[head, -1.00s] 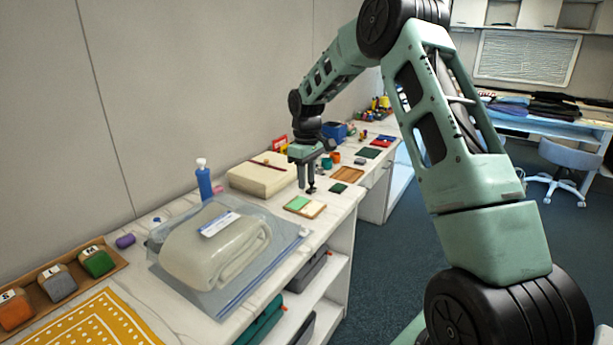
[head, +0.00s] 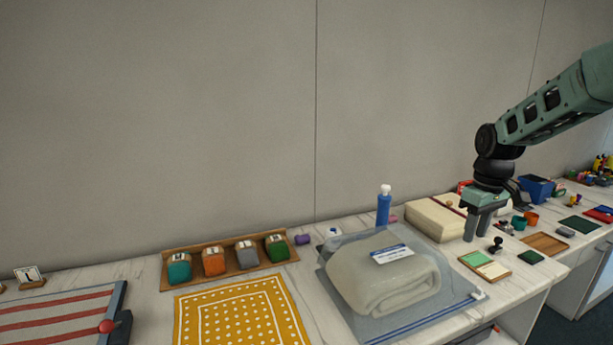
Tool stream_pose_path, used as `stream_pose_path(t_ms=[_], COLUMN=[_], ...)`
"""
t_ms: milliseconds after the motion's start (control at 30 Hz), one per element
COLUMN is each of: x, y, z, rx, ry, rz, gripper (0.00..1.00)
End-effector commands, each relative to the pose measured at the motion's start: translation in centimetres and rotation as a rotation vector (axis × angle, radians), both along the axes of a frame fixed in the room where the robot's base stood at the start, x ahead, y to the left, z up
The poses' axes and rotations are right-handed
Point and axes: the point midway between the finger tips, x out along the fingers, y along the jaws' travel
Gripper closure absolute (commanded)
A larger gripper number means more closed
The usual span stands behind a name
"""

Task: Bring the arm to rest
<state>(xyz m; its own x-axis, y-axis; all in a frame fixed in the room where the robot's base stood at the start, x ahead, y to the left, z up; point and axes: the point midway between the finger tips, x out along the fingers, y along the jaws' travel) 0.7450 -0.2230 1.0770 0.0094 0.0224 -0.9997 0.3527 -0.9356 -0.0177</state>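My arm comes in from the right edge of the head view, bent at a black joint, with its end pointing down over the right part of the counter. My gripper (head: 477,238) has two fingers showing with a narrow gap between them and nothing seen held. It hangs in front of the cream folded bundle (head: 436,218), just left of a small black-knobbed stamp (head: 496,244) and behind a green-and-cream pad (head: 484,264). I cannot tell how far the fingertips are above the counter.
A clear bag with a folded cream blanket (head: 390,280) lies left of my gripper, with a blue bottle (head: 383,208) behind it. A wooden tray (head: 545,242) lies to the right.

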Motion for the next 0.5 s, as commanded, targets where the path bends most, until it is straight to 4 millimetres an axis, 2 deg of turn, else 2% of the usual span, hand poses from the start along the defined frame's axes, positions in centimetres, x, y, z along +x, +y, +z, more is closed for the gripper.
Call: stream_pose_path(t_ms=[33,100,167,200,267,300,367,400,500], x=[-1.0,-2.9,-5.0,-6.5,-9.3,-11.3,-14.7,-17.2,-23.3], y=[3.7,8.4,12.3,14.8,18.2,20.3,23.1,24.7,27.5], z=[0.8,1.5,2.1,2.4,2.8,3.0,3.2,3.2,3.1], rx=[0.006,0.018,0.027,0.033,0.039,0.042,0.046,0.046,0.046], ry=[-0.004,-0.006,-0.007,-0.007,-0.006,-0.006,-0.003,-0.003,-0.001], rz=[0.034,0.069,0.099,0.117,0.146,0.166,0.194,0.212,0.253], gripper=[0.67,0.67,0.67,0.67,0.67,0.67,0.67,0.67,0.67])
